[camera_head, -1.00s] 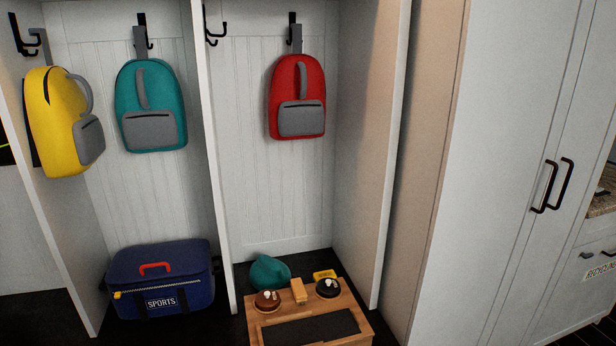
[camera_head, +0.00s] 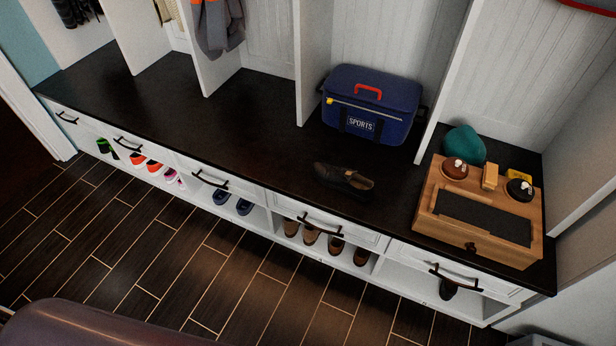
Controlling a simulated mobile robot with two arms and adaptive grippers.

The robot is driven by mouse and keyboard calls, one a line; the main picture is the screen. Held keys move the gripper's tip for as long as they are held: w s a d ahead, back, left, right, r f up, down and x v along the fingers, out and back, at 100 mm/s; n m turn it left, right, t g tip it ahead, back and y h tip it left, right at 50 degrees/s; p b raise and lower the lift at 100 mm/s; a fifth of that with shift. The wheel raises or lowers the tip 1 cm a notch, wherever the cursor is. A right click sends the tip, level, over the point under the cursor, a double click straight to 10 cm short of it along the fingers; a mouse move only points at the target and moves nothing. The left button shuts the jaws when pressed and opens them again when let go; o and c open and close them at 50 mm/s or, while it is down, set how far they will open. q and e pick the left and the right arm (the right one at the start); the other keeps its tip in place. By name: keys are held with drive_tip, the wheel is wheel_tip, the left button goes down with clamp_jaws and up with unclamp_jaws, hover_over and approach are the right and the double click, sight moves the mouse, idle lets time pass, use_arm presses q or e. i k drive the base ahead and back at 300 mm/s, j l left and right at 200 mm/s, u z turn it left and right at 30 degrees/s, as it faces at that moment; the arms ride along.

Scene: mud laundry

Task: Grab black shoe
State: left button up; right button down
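A black shoe (camera_head: 343,179) with a brownish inside lies on the dark bench top (camera_head: 250,130), in front of the blue sports bag. Another dark shoe (camera_head: 447,289) shows partly in the open cubby at the lower right, below a drawer. Neither of my grippers is in view, and nothing is seen touching the shoes.
The blue sports bag (camera_head: 372,103) stands behind the shoe. A wooden shoe-care box (camera_head: 480,250) with brushes and tins is to its right, beside a teal item (camera_head: 464,144). Brown shoes (camera_head: 310,236) and other pairs sit in cubbies below. The bench left of the shoe is clear.

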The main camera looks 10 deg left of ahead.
sight(349, 183)
drive_tip(key=i+j+z, duration=0.5)
drive_tip(key=i+j, duration=0.55)
